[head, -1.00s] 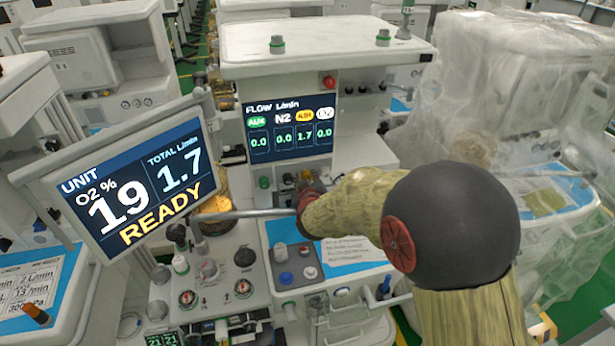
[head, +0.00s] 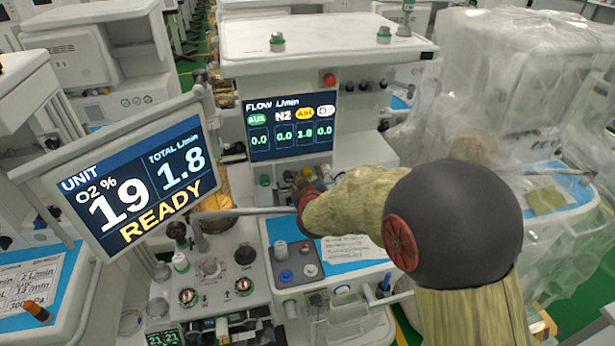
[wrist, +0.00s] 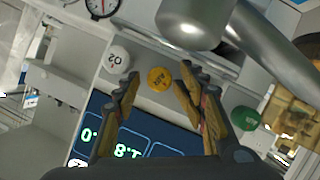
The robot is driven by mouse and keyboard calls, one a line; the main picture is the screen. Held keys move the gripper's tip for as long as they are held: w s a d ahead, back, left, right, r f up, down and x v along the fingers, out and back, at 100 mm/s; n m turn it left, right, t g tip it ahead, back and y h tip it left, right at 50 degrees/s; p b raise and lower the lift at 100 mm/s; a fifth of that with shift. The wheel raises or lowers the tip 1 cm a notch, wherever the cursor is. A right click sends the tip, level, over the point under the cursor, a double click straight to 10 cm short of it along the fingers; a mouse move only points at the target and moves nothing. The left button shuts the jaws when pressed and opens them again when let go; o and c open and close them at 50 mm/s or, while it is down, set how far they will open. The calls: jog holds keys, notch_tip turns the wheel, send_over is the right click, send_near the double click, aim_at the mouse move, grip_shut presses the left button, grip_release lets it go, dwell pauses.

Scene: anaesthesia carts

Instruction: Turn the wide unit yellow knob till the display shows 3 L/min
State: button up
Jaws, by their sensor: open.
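The yellow knob, marked AIR (wrist: 159,78), shows in the wrist view between the two fingertips of my gripper (wrist: 158,73). The fingers are open, one on each side of the knob; I cannot tell whether they touch it. In the head view my wrist and arm mostly hide the knob and gripper. The flow display (head: 290,128) on the wide unit reads 1.8 under the yellow AIR label and 0.0 in its other columns. The tilted unit screen (head: 140,182) reads O2 19 %, total 1.8 L/min and READY.
A white O2 knob (wrist: 117,60) sits close beside the yellow one, and a green knob (wrist: 244,118) lies beyond the other finger. A grey metal bar (wrist: 195,20) crosses near the fingers. A plastic-covered cart (head: 480,100) stands at the right.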

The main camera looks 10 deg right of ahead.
jog(key=shift+v, duration=3.9)
jog(key=shift+c, duration=0.2)
